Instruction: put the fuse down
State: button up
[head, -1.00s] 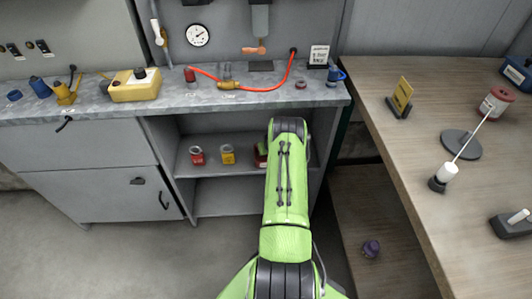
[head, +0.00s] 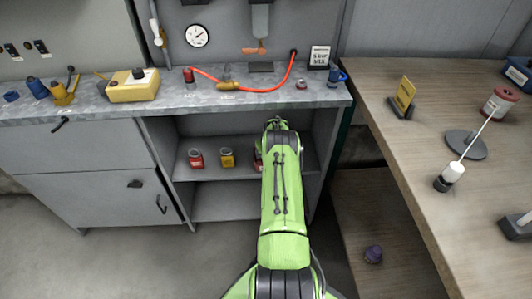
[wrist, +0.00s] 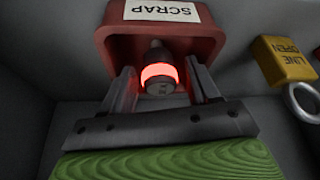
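In the wrist view the fuse (wrist: 161,87), a dark cylinder with a glowing red band, sits between the two fingers of my gripper (wrist: 161,72). A narrow gap shows between the fuse and each finger, so the gripper looks slightly open around it. The fuse is at the mouth of a dark red bin marked SCRAP (wrist: 110,37); whether it rests on the bin's floor cannot be seen. In the head view my arm hides the gripper and fuse, and only the left edge of the red bin (head: 257,160) shows on the shelf.
The worktop (head: 200,98) is above.

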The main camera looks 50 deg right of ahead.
jog(key=shift+r, duration=0.15)
